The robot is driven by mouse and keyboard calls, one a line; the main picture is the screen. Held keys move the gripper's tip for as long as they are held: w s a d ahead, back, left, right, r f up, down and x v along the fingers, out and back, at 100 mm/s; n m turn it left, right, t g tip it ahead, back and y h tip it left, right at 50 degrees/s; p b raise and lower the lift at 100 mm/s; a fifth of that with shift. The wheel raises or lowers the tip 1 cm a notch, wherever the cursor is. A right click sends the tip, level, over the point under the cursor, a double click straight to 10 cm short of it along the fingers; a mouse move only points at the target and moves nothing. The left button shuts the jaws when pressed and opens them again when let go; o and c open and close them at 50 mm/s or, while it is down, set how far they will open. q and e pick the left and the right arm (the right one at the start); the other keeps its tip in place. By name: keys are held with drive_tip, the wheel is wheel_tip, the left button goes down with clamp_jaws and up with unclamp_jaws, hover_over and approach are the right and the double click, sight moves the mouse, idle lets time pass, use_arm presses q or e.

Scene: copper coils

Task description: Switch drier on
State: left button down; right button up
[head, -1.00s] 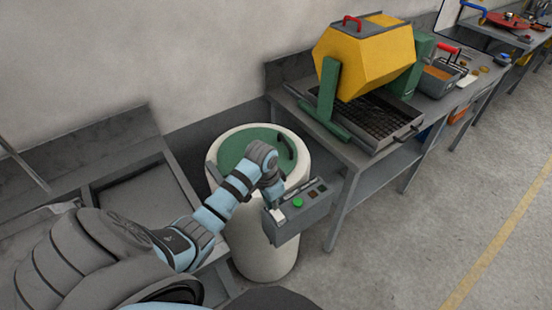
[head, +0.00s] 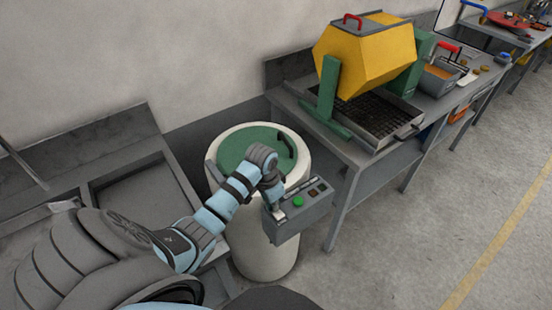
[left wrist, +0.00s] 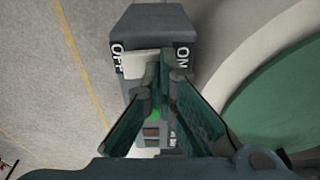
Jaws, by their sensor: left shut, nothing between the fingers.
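The drier, a white cylinder (head: 265,262) with a green lid (head: 240,148), stands between the benches in the head view. A grey control box (head: 303,216) with a green button (head: 298,201) is at its front right. My left gripper (head: 278,203) is shut and empty at the near left end of this box. In the left wrist view the box (left wrist: 158,20) has OFF at left and ON at right. A pale switch lever (left wrist: 140,63) lies toward OFF. The shut fingertips (left wrist: 166,68) are right beside its ON-side end; contact is unclear. My right gripper is out of view.
A bench (head: 347,155) at right carries a yellow tumbler (head: 375,58) and a dark tray (head: 400,128). A grey bench with a sunken basin (head: 135,195) is at left. The floor (head: 430,235) to the right is clear.

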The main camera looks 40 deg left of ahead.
use_arm(q)
wheel_tip(320, 180, up, 3)
drive_tip(key=p, duration=0.2)
drive_tip(key=shift+p, duration=0.35)
drive_tip(key=shift+r, duration=0.35)
drive_tip(key=shift+r+b, duration=0.35)
drive_tip(key=shift+r, duration=1.3)
